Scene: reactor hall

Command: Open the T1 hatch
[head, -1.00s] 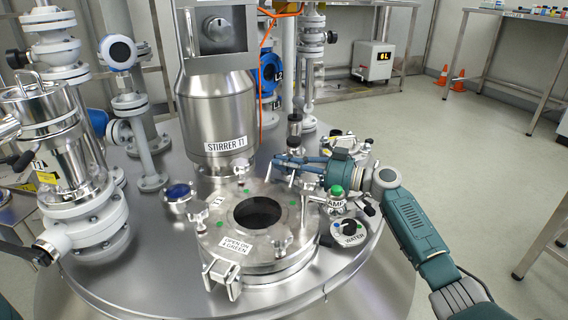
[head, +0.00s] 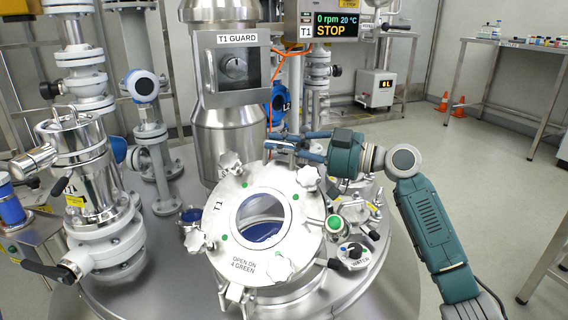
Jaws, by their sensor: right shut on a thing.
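The T1 hatch (head: 222,200) is a round steel lid with a sight glass, several star knobs, green dots and an "OPEN ON 4 GREEN" label. It is tilted, its far edge raised and its top face turned towards me. Blue shows through the glass. My right arm comes in from the right. My left gripper is not in view.
The stirrer column with the T1 GUARD box (head: 237,67) stands behind the hatch. A display (head: 328,26) reads 0 rpm, 20 °C, STOP. A green button (head: 334,223) and the water fitting (head: 354,253) are right of the lid. Valves and pipes (head: 92,190) crowd the left.

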